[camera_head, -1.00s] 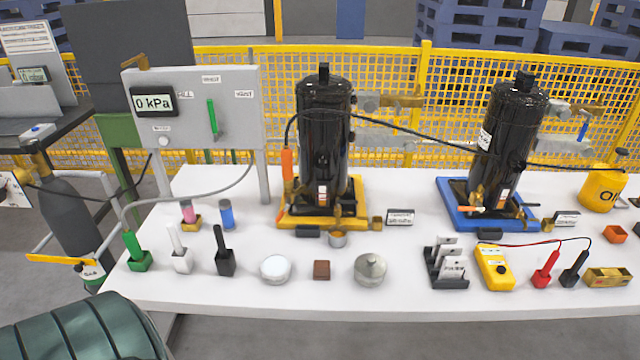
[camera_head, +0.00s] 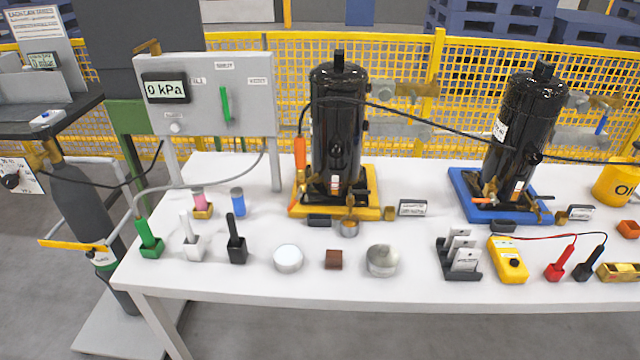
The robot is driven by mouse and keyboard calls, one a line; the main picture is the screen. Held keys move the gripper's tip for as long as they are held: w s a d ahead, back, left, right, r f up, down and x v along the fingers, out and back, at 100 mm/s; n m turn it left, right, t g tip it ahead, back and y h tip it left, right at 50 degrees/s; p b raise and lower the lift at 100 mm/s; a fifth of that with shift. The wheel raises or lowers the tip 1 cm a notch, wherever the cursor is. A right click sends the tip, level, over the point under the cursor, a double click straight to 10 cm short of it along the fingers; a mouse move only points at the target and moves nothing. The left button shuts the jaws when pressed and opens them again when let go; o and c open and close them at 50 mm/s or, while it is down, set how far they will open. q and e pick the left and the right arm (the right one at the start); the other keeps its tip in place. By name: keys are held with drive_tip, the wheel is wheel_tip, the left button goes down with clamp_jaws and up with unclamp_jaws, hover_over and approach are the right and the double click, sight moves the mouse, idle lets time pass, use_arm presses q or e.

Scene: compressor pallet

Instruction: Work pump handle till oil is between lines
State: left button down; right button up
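The left black compressor (camera_head: 338,125) stands upright on a yellow tray (camera_head: 372,208). An orange handle-like piece (camera_head: 300,158) hangs upright at its left side, under a black hose (camera_head: 420,115). The hose runs right, past the second compressor (camera_head: 520,125) on its blue tray (camera_head: 475,212), toward a yellow can marked with an O (camera_head: 617,180), cut by the right edge. A small pale window with red (camera_head: 336,181) shows low on the left compressor. A similar one (camera_head: 518,184) is on the right compressor. Their lines and oil level are too small to read. Neither gripper is in view.
A gauge panel (camera_head: 215,100) reading 0 kPa stands behind the white table's (camera_head: 230,285) left end. Several probes, a white round lid (camera_head: 288,258), a metal cup (camera_head: 382,260), a card rack (camera_head: 460,258) and a yellow meter (camera_head: 508,260) line the front. A grey cylinder (camera_head: 80,205) stands left.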

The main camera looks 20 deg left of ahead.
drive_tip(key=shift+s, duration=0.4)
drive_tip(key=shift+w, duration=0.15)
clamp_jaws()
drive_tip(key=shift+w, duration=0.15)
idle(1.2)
